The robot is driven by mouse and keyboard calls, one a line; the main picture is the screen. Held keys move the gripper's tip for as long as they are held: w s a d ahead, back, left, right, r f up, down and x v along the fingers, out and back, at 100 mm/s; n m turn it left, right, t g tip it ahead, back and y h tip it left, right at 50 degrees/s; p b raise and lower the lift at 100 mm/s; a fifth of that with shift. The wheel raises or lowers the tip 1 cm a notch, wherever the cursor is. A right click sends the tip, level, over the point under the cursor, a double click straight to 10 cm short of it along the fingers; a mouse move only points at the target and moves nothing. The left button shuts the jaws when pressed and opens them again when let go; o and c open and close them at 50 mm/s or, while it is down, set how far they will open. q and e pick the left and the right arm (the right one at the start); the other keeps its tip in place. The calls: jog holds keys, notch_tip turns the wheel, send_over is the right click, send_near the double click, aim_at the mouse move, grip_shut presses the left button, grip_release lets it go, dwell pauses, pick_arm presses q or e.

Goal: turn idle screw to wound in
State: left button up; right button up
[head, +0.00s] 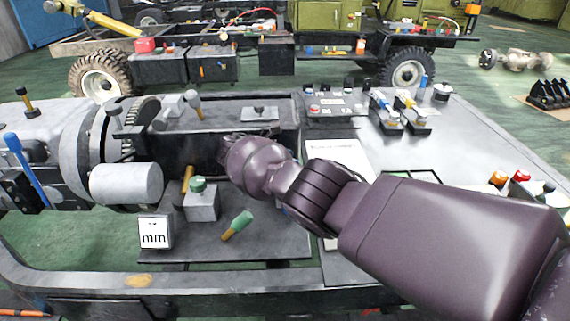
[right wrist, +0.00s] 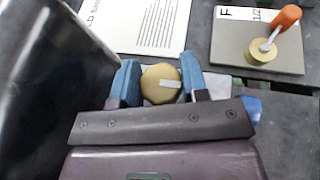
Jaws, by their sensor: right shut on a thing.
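The mark lies nearly level. In the head view, my dark purple right arm reaches in from the right and ends at the dark recess of the machine (head: 195,155). The gripper's fingers and the screw are hidden there behind the wrist. My left gripper is not in view.
A "min" sign (head: 154,232), a grey block with a green knob (head: 201,200) and a green-tipped tan handle (head: 237,225) are near my wrist. A plate marked F (right wrist: 232,40) with an orange-handled lever (right wrist: 284,20) and a printed sheet (right wrist: 135,22) lie beyond the fingers.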

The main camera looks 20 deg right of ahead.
jog(key=m+g+b, duration=0.1)
jog(key=f+m+g+b, duration=0.1)
jog(key=g, duration=0.1)
jog(key=shift+r+m+g, duration=0.1)
jog(key=shift+m+g, duration=0.2)
jog(key=shift+m, duration=0.1)
jog(key=shift+s+r+m+g+y+b, duration=0.1)
jog(key=shift+r+m+g+y+b, duration=0.05)
jog(key=shift+m+g+y+b, duration=0.2)
jog(key=shift+r, duration=0.1)
jog(key=o, duration=0.9)
jog(key=shift+o, duration=0.2)
jog(key=shift+r, duration=0.1)
